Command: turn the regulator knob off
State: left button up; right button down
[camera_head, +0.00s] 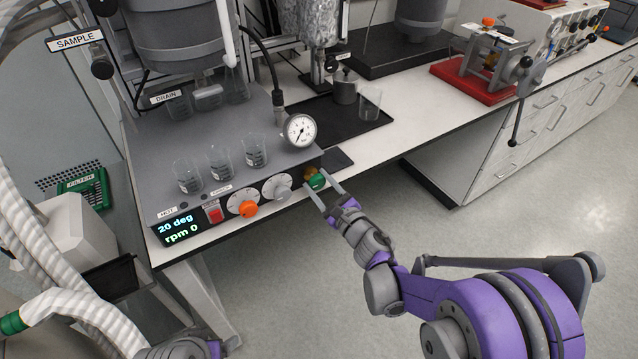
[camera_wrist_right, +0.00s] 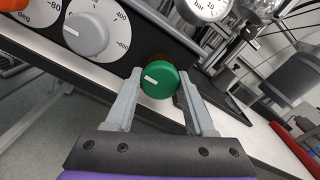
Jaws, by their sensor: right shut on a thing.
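The green knob (camera_head: 317,181), which I take as the regulator knob, sits at the right end of the grey unit's front panel (camera_head: 290,200). In the right wrist view the green knob (camera_wrist_right: 159,84) faces me, its short white mark pointing left and slightly up. My right gripper (camera_head: 320,180) has one finger on each side of the knob and is shut on it. In the wrist view the gripper (camera_wrist_right: 158,76) frames the knob; the contact itself is hard to see. My left gripper is not in view; only a bit of its arm shows at the bottom edge.
A grey dial (camera_head: 277,187) and an orange dial (camera_head: 243,203) sit left of the knob, with a red switch and a display reading 20 deg, rpm 0. A pressure gauge (camera_head: 300,130) stands above. Glass beakers (camera_head: 220,162) stand on the unit. The floor in front is clear.

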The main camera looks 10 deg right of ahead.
jog(key=shift+c, duration=1.3)
grip_release()
jog(key=shift+s, duration=0.1)
jog(key=v, duration=1)
jog(key=shift+s, duration=0.3)
jog(key=shift+d, duration=0.15)
